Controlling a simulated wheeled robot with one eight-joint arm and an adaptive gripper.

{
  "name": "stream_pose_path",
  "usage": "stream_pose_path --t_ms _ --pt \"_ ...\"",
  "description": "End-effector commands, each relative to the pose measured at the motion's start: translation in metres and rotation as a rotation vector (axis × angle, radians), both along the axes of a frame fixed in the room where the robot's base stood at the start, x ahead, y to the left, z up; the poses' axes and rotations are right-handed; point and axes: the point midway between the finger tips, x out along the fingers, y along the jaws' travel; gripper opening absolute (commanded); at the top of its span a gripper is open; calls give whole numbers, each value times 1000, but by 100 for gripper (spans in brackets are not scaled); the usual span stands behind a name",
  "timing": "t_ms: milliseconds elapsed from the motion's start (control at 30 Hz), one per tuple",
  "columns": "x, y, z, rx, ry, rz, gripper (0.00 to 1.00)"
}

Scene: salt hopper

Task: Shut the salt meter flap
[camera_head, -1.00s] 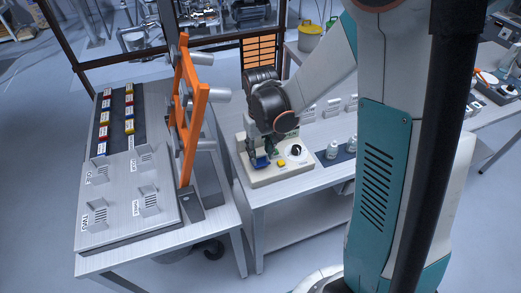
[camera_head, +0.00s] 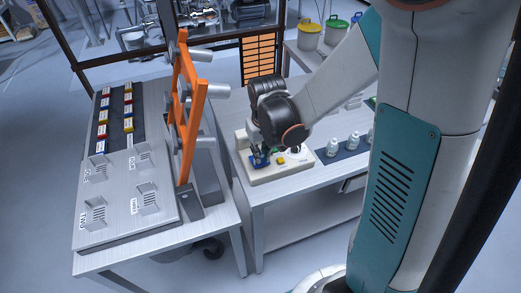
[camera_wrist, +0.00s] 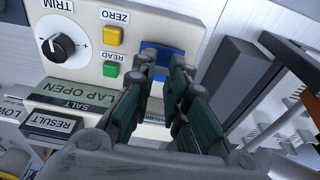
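The salt meter is a beige box (camera_head: 285,174) on the middle table; it also fills the upper left of the wrist view (camera_wrist: 90,71). Its blue flap (camera_wrist: 164,54) shows beyond and between my fingertips in the wrist view, and as a small blue patch in the head view (camera_head: 260,160). The flap's exact tilt is hard to tell.
Close to my fingers are a yellow ZERO button (camera_wrist: 112,36), a green READ button (camera_wrist: 110,69) and a black TRIM dial (camera_wrist: 59,47). An orange frame (camera_head: 186,110) stands left of the meter. White bottles (camera_head: 332,147) stand to its right.

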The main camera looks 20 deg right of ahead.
Motion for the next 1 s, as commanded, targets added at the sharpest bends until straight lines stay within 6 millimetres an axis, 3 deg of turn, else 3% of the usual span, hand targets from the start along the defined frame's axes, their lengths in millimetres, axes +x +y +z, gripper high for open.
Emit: stream_pose_path --t_ms 200,667,1000 --pt "1 0 1 0 -2 0 52" --pt "0 0 3 0 0 0 52" --pt "-6 0 45 0 0 0 52"
